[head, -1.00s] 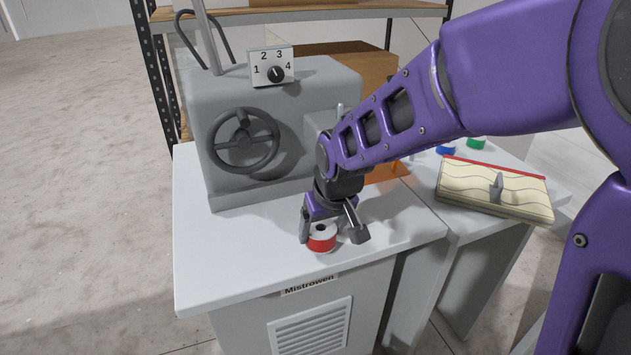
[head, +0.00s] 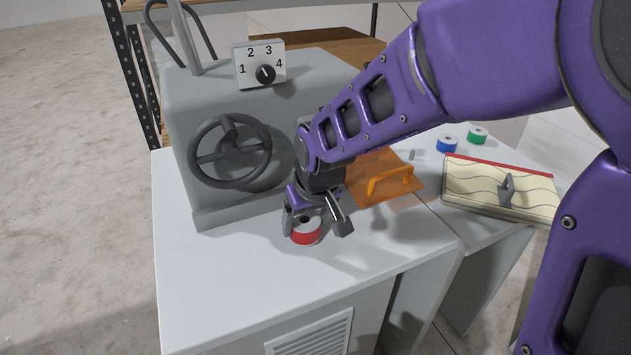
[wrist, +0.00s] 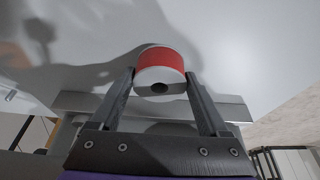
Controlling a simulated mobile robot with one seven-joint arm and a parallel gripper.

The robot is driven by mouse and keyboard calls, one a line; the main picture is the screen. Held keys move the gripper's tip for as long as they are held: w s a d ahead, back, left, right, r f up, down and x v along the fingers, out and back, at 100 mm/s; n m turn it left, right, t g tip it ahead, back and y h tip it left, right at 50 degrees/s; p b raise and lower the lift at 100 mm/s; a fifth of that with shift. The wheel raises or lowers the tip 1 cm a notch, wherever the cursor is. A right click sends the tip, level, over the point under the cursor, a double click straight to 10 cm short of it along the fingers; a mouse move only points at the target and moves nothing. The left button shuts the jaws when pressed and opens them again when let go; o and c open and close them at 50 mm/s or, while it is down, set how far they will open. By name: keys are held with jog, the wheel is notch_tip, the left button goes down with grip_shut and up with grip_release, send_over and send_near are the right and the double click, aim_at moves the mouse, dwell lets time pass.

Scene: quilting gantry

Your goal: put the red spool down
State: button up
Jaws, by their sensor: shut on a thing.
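The red spool (head: 305,235), a short cylinder with a red band and pale ends, is held upright between the fingers of my gripper (head: 316,228). It is over the white cabinet top (head: 235,290), in front of the grey machine. In the wrist view the spool (wrist: 160,62) sits between the two fingertips of my gripper (wrist: 160,76), with one finger on each side. The pale end with its dark hole faces the camera. The spool is close to the white surface, but I cannot tell whether it touches.
The grey machine (head: 270,110) with handwheel (head: 229,152) and numbered dial (head: 262,68) stands behind. An orange handled piece (head: 385,187), blue spool (head: 447,145), green spool (head: 477,135) and cream patterned block (head: 500,190) are to the right. The front of the white top is clear.

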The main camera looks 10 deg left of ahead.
jog(key=shift+s+d+f, duration=0.1)
jog(key=shift+s+f, duration=0.1)
jog(key=shift+f, duration=0.25)
jog(key=shift+f, duration=0.2)
jog(key=o, duration=1.4)
jog(key=shift+r, duration=0.2)
